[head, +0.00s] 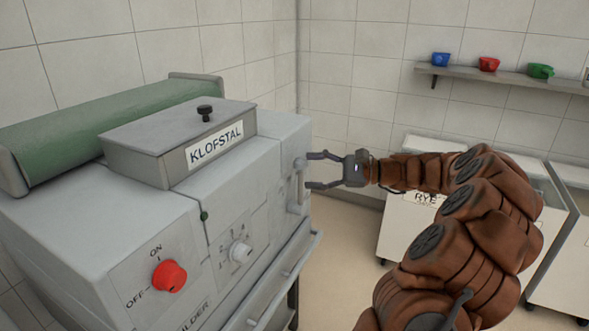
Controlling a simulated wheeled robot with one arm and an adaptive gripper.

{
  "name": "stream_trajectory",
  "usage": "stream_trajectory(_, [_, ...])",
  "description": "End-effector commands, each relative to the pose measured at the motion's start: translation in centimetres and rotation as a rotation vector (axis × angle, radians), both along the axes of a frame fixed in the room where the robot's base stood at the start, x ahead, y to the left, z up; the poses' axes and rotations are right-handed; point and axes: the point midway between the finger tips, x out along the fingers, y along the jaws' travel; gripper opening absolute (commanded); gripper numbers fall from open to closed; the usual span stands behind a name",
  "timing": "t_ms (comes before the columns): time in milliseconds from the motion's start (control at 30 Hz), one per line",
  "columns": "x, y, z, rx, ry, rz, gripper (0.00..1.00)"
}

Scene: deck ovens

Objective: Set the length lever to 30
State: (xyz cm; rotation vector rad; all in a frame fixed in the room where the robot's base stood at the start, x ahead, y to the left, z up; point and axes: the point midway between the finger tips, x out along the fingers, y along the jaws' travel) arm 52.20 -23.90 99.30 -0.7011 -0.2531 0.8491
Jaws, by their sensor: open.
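The grey moulder machine (160,220) fills the left of the head view. At the right end of its front is a slot panel with a small round grey knob (300,163), which looks like the length lever. Its scale and setting cannot be read from here. My gripper (309,171) is open at that end, one finger above the other. The upper fingertip is close to the knob; I cannot tell whether they touch. Nothing is seen held between the fingers.
A red ON/OFF switch (169,276) and a numbered grey dial (240,252) are on the front. A rail (285,285) runs along the lower front. White bins (420,235) stand right, below a shelf (500,75) with coloured scoops.

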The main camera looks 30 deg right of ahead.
Motion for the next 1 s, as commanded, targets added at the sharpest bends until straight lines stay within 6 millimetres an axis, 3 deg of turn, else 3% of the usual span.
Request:
stream_trajectory(33, [-0.1, -1.8, -0.7, 0.023, -0.004, -0.034, 0.66])
stream_trajectory(100, [-0.2, -3.4, -0.8, 0.043, -0.012, -0.066, 0.66])
stream_trajectory(267, [-0.1, -5.0, -1.0, 0.068, -0.02, -0.098, 0.66])
stream_trajectory(700, [3.7, -1.0, -1.0, 0.072, -0.018, -0.093, 0.66])
stream_trajectory(1000, [5.4, 0.2, -1.0, 0.07, -0.021, -0.101, 0.66])
